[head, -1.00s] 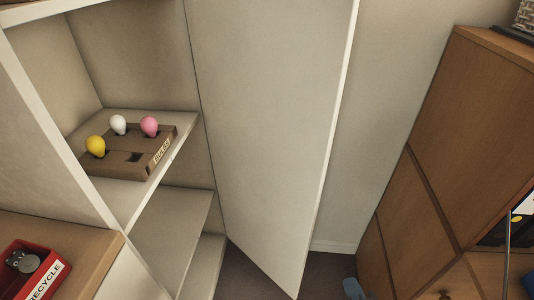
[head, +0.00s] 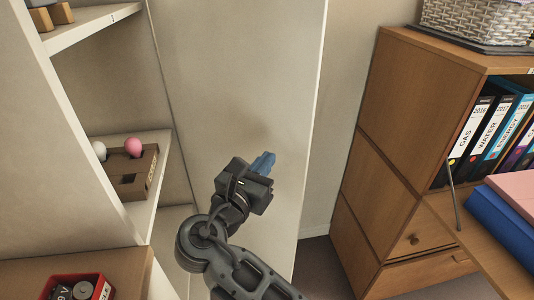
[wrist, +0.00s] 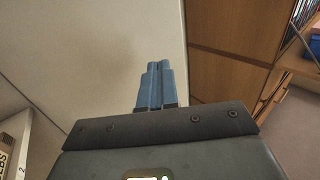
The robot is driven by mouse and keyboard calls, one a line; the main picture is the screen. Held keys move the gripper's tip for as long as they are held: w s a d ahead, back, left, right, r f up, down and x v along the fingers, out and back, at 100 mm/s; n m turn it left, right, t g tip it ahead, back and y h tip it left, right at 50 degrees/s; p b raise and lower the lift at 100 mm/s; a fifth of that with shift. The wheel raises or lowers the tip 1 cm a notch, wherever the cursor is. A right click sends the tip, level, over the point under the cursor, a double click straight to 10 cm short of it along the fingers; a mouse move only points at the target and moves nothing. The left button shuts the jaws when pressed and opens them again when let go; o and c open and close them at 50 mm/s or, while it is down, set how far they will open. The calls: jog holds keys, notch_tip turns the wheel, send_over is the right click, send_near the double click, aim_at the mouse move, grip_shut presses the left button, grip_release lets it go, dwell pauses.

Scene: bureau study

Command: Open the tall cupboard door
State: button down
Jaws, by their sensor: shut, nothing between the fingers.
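The tall cupboard door (head: 245,75) is a pale cream panel, standing swung open to the right of the cupboard's shelves in the head view. Its inner face is toward me, and it also fills the upper left of the wrist view (wrist: 100,50). My gripper (head: 265,161) is in front of this inner face, with its blue fingers pointing at the panel. The fingers are shut together and empty in the wrist view (wrist: 154,85). I cannot tell whether the fingertips touch the door. The door's handle is not visible.
The cupboard shelf (head: 150,190) holds a cardboard bulb box (head: 130,185) with a white and a pink bulb. A red recycle tray (head: 75,288) is at the lower left. A wooden cabinet (head: 400,120) with binders stands right of the door, a narrow gap between.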

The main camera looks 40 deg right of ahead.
aim_at(294, 127)
jog(key=p+x, duration=0.1)
jog(key=x, duration=1.1)
jog(key=shift+w+d, duration=0.15)
jog(key=shift+d, duration=0.15)
